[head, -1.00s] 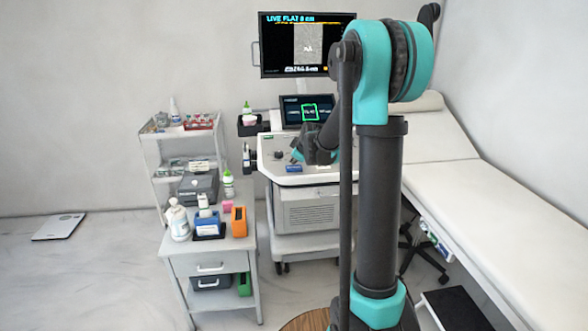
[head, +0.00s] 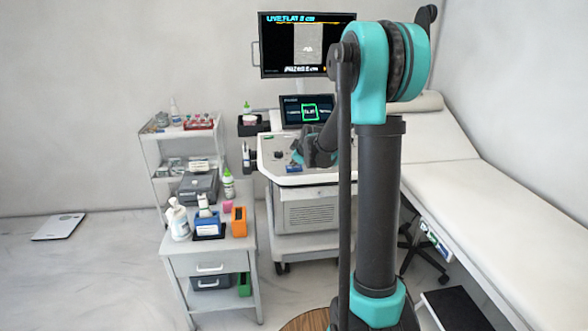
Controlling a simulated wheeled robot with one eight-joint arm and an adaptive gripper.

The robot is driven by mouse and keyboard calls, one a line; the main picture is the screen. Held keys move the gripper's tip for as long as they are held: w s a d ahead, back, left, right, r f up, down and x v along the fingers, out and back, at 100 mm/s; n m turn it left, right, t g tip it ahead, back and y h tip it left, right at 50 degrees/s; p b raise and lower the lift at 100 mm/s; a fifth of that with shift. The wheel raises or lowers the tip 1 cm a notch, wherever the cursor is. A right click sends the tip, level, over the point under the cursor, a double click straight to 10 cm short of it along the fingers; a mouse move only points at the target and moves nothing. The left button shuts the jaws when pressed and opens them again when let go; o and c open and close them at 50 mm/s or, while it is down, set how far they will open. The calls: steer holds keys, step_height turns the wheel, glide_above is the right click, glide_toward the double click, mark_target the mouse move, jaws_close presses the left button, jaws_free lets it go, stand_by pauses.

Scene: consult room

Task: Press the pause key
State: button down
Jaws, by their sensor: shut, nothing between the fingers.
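The ultrasound cart's pale control panel (head: 277,151) stands at the middle, with small dark knobs and keys on it. The pause key is too small to pick out. My gripper (head: 298,158) is over the right half of the panel, seen small beside my dark wrist. Its fingers look closed with nothing held. I cannot tell whether it touches a key. My arm hides the panel's right side. The upper monitor (head: 270,55) shows a grey scan image with a blurred text line below it. A smaller touch screen (head: 291,113) has a green-framed tile.
A white trolley (head: 183,247) with bottles and an orange box (head: 239,222) stands left of the cart. A shelf rack (head: 147,157) is behind it. A padded exam couch (head: 500,200) fills the right. Open floor lies at the left, with a flat scale (head: 58,227).

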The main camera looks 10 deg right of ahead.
mark_target(295, 168)
steer(key=shift+f, duration=0.45)
stand_by(0.4)
steer(key=shift+r, duration=0.85)
steer(key=shift+r, duration=2.55)
steer(key=s+d+f+m+g, duration=0.1)
steer(key=s+f+m, duration=0.2)
steer(key=s, duration=1)
steer(key=s+d+f+m+g+h, duration=0.1)
steer(key=s+f+m, duration=0.3)
steer(key=s, duration=1)
steer(key=s+d+f+m+g+h, duration=0.1)
steer(key=s+f+m, duration=0.3)
steer(key=s+f, duration=0.4)
steer(key=s+d+g, duration=0.1)
steer(key=s, duration=0.5)
steer(key=shift+g, duration=0.4)
